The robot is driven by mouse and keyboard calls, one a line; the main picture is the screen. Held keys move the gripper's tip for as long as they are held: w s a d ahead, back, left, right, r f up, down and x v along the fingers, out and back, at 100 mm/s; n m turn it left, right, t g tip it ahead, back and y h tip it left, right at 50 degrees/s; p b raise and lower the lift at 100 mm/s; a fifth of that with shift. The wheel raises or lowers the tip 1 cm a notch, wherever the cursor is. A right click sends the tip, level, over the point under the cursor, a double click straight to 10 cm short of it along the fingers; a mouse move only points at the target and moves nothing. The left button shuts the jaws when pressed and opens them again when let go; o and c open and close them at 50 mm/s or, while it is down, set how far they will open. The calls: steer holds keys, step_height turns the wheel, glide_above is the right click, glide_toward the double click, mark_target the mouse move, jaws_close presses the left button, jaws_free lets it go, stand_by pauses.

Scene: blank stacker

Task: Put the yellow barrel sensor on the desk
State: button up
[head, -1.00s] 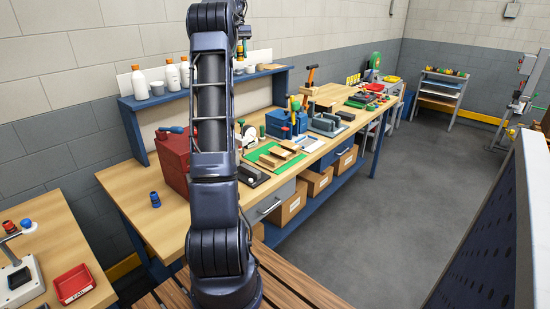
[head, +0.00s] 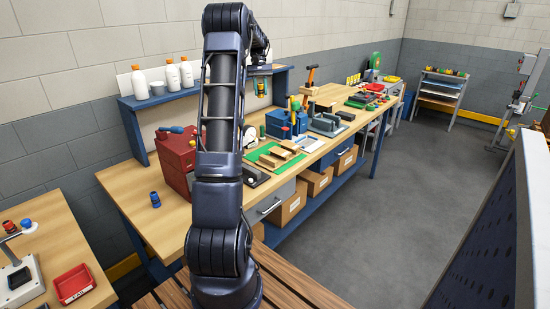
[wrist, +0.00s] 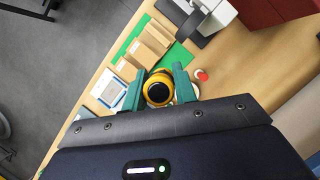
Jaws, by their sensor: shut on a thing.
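The yellow barrel sensor (wrist: 158,90) is a short round yellow body with a dark round face. It sits between the two teal fingers of my gripper (wrist: 160,92) in the wrist view, and they are shut on it. In the head view my gripper (head: 261,86) hangs high in front of the back shelf, with a small bit of yellow between its fingers. The wooden desk (head: 178,215) runs along the wall below. The sensor appears held above its top, but the exact height is hard to tell.
A green mat (head: 267,153) with wooden blocks, a blue box (head: 283,124) and a red box (head: 175,163) stand on the desk. A blue shelf (head: 160,99) carries white bottles. The desk's left front is mostly clear around a small blue part (head: 155,200).

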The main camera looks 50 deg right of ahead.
mark_target(262, 148)
step_height(262, 148, down, 30)
steer(key=shift+r, duration=0.1)
stand_by(0.6)
steer(key=o, duration=0.6)
steer(key=shift+f, duration=0.2)
steer(key=shift+o, duration=0.7)
steer(key=shift+r, duration=0.1)
